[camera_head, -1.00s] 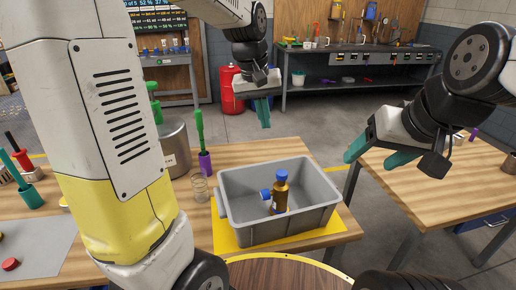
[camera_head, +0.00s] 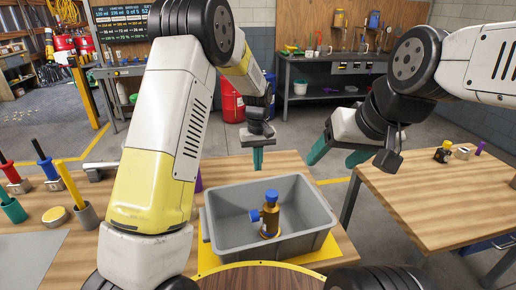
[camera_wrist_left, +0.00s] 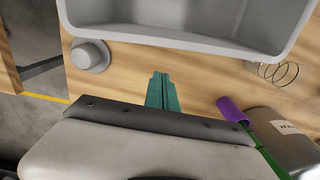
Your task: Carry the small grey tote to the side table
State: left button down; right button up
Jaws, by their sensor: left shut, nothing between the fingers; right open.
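The small grey tote (camera_head: 222,238) stands on a yellow mat at the right end of the wooden workbench. A brass-coloured piece with blue caps (camera_head: 269,220) is upright inside it. My left gripper (camera_head: 258,158) is shut and empty, just beyond the tote's far side. In the left wrist view its teal fingers (camera_wrist_left: 162,92) point at the tote's wall (camera_wrist_left: 165,38), with a gap of bench between. My right gripper (camera_head: 338,155) is open and empty, beyond the tote's far right corner and apart from it. The side table (camera_head: 430,195) is at the right.
Several small items, one black and yellow (camera_head: 443,152), lie on the side table's far part; its near part is clear. A floor gap separates the tables. In the left wrist view a grey knob (camera_wrist_left: 90,56), wire coil (camera_wrist_left: 275,72), purple holder (camera_wrist_left: 232,108) and metal can (camera_wrist_left: 280,138) are near my gripper.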

pick_arm(q)
jog(key=shift+s+d+f, duration=0.2)
jog(key=shift+s+f, duration=0.65)
jog(key=shift+s, duration=0.15)
jog(key=shift+s+d+f, duration=0.2)
jog(key=shift+s+f, duration=0.6)
jog(key=shift+s, duration=0.2)
